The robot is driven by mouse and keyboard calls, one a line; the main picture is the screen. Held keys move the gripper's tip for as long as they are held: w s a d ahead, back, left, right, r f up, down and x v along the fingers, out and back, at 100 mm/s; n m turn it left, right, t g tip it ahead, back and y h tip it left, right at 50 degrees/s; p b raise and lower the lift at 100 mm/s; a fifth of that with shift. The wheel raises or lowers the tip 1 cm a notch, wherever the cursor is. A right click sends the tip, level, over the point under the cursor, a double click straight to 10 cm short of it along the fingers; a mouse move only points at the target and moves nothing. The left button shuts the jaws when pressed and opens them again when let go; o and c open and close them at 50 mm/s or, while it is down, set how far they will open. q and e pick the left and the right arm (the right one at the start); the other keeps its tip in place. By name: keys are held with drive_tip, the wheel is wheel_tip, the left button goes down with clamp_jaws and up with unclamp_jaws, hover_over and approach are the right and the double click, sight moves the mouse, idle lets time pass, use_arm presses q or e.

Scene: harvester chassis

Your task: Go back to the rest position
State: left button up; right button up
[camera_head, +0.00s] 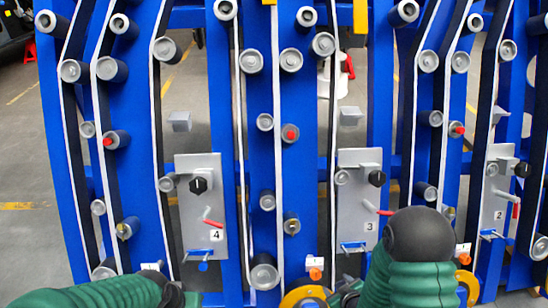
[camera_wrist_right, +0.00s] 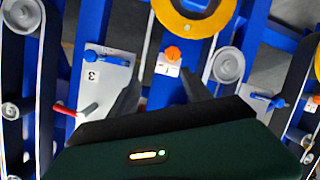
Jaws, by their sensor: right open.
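My right arm (camera_head: 400,280), green with a dark rounded joint, comes up from the bottom edge in the head view, in front of the blue chassis frame (camera_head: 262,195). In the right wrist view my right gripper (camera_wrist_right: 160,92) shows two dark fingers spread apart with nothing between them. Beyond the fingers are an orange knob (camera_wrist_right: 172,54) on a small white label and a blue bar of the chassis. My left arm (camera_head: 95,292) shows as a green link with a dark end at the bottom left of the head view; its fingers do not show.
Grey panels numbered 4 (camera_head: 204,240), 3 (camera_head: 352,225) and 2 (camera_head: 492,215) carry black knobs and red levers. Belts run over several grey rollers. A yellow ring (camera_wrist_right: 195,18) is near the right gripper. Grey floor (camera_head: 20,150) is open at the left.

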drive_tip(key=s+r+m+g, duration=0.6)
drive_tip(key=s+r, duration=0.6)
drive_tip(key=r, duration=0.3)
drive_tip(key=w+p+v, duration=0.2)
drive_tip(key=p+v, duration=0.8)
drive_tip(key=p, duration=0.1)
drive_tip(key=w+a+r+p+v, duration=0.1)
drive_tip(key=w+p+v, duration=0.1)
drive_tip(key=p+v, duration=0.9)
drive_tip(key=shift+a+h, duration=0.3)
drive_tip(key=shift+a, duration=0.05)
drive_tip(key=shift+w+r, duration=0.15)
